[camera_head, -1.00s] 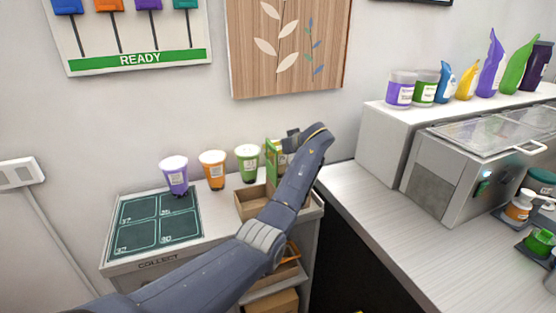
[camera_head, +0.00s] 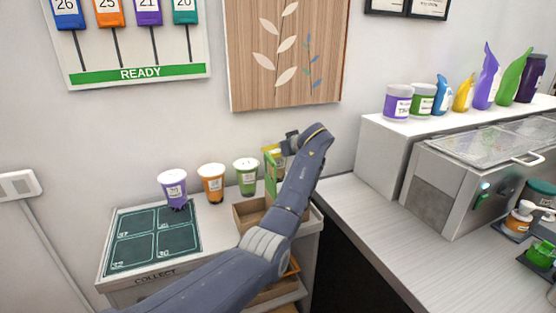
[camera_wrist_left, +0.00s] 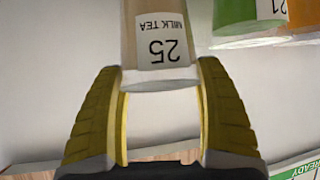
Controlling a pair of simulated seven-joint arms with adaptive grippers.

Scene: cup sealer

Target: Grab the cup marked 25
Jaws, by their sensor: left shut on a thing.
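The cup marked 25 (camera_wrist_left: 160,45) is pale with a white "25 MILK TEA" label and appears upside down in the left wrist view. My left gripper (camera_wrist_left: 160,85) has its yellow fingers on both sides of this cup, touching it, shut on it. In the head view my left arm reaches over the counter, and its wrist hides the fingers and the cup. A purple cup (camera_head: 173,190), an orange cup (camera_head: 211,185) and a green cup (camera_head: 246,178) stand in a row to the left of my wrist. My right gripper is not in view.
A brown open box (camera_head: 250,215) and a green carton (camera_head: 272,165) are close to my arm. A sealer machine (camera_head: 450,190) stands at right. A READY board (camera_head: 140,74) hangs on the wall.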

